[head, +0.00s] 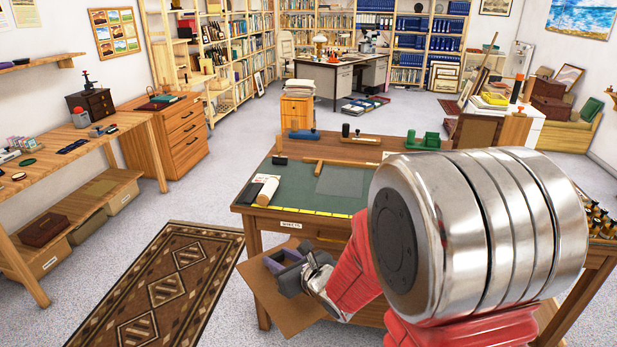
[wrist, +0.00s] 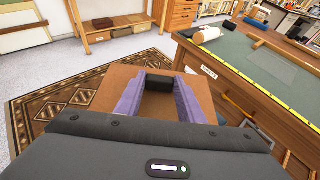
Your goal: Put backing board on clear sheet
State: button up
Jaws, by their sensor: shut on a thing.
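My gripper (head: 284,262) hangs in front of the workbench's left part, below the level of its top. In the wrist view its purple-padded fingers (wrist: 158,88) are shut on the black grip (wrist: 158,82) of a brown backing board (wrist: 118,82). The board also shows in the head view (head: 272,301), tilted and clear of the bench; my gripper and arm hide part of it. The clear sheet (head: 341,181) lies on the green mat, up and to the right of my gripper. It also shows in the wrist view (wrist: 275,62).
The green mat (head: 310,197) has a yellow strip along its front edge. A white roll (head: 264,187) lies left of the sheet, and a wooden bar (head: 341,165) lies behind. The bench's drawer front (wrist: 222,82) is close beside the board. A patterned rug (head: 170,285) covers the floor left.

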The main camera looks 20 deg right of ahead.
aim_at(341, 179)
jog(key=u, duration=0.35)
jog(key=i, duration=2.1)
jog(key=z, duration=0.45)
